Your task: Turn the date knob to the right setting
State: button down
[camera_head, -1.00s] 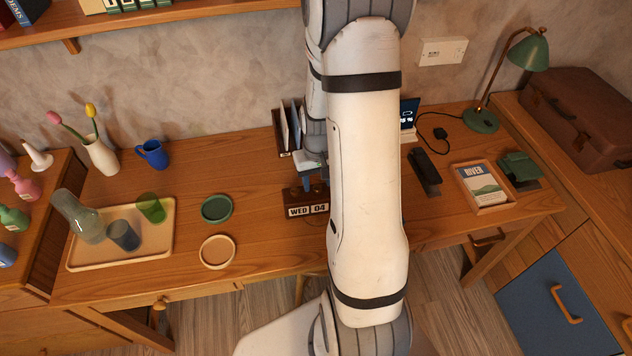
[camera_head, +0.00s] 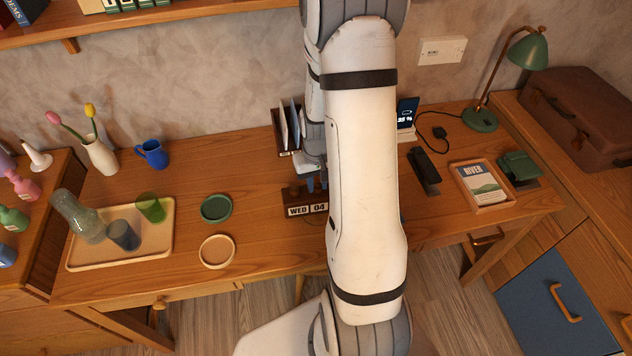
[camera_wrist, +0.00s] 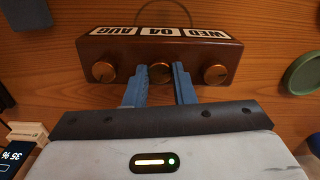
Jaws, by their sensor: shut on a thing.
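The wooden desk calendar (camera_head: 291,197) stands near the middle of the desk, partly hidden by my arm in the head view. In the wrist view the calendar (camera_wrist: 120,50) appears upside down, with windows reading WED, 04 and AUG and three brass knobs along its near side. My gripper (camera_wrist: 160,72) has its blue fingers on either side of the middle knob (camera_wrist: 160,72), below the 04 window, and is shut on it. The left knob (camera_wrist: 103,71) and the right knob (camera_wrist: 215,74) are free.
A letter holder (camera_head: 287,130) stands behind the calendar. A phone on a stand (camera_head: 407,113) and a black stapler-like object (camera_head: 425,170) are to the right.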

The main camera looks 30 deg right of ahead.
aim_at(317, 186)
jog(key=shift+f+m+b, duration=0.1)
jog(key=shift+m+b, duration=0.4)
jog(key=shift+m, duration=0.3)
jog(key=shift+m+b, duration=0.45)
jog(key=shift+m, duration=1.15)
jog(key=c, duration=1.2)
grip_release()
notch_tip(317, 186, up, 8)
